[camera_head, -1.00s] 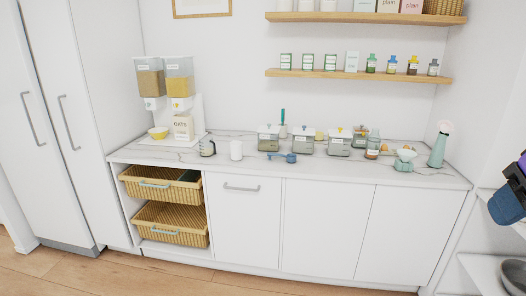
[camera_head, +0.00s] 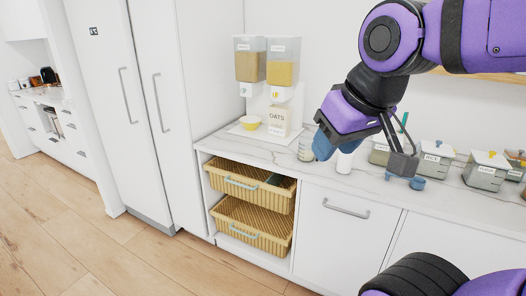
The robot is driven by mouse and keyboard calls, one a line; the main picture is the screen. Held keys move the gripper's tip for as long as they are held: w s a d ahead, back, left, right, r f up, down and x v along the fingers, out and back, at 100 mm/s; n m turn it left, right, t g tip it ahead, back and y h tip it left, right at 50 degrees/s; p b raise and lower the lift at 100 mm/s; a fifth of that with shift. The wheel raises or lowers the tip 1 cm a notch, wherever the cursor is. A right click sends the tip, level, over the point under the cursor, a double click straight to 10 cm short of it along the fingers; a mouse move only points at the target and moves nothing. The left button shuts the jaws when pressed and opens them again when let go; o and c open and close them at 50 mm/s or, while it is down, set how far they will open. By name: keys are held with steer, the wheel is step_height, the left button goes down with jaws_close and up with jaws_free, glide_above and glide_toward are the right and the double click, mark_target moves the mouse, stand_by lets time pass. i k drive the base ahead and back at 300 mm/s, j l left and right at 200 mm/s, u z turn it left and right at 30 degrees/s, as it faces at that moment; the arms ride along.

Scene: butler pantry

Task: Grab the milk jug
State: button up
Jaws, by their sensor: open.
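A small white jug-like vessel (camera_head: 344,162) stands upright on the marble counter, partly hidden by my arm. A clear glass vessel (camera_head: 306,144) stands to its left, its right side hidden behind my wrist. I cannot tell for certain which of the two is the milk jug. My gripper (camera_head: 402,163) is open and empty. In the picture it lies to the right of the white vessel, in front of the counter items and apart from both vessels.
Cereal dispensers (camera_head: 266,72), an oats box (camera_head: 278,120) and a yellow bowl (camera_head: 249,122) stand at the counter's left end. Wicker baskets (camera_head: 250,225) sit below; the floor in front is clear.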

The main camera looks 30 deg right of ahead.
mark_target(344, 162)
steer(key=i+j+u, duration=0.1)
steer(key=i+u, duration=0.2)
steer(key=i, duration=0.2)
steer(key=i+u, duration=0.3)
steer(key=i, duration=0.2)
steer(key=i+z, duration=0.3)
steer(key=i+j+z, duration=0.1)
steer(key=i+z, duration=0.4)
steer(key=z, duration=0.3)
steer(key=i+z, duration=0.15)
steer(key=z, duration=0.3)
steer(key=i+j+z, duration=0.15)
steer(key=z, duration=0.3)
steer(key=i+j+z, duration=0.1)
steer(key=z, duration=0.35)
steer(key=i+j+z, duration=0.25)
steer(key=z, duration=0.15)
steer(key=j, duration=0.05)
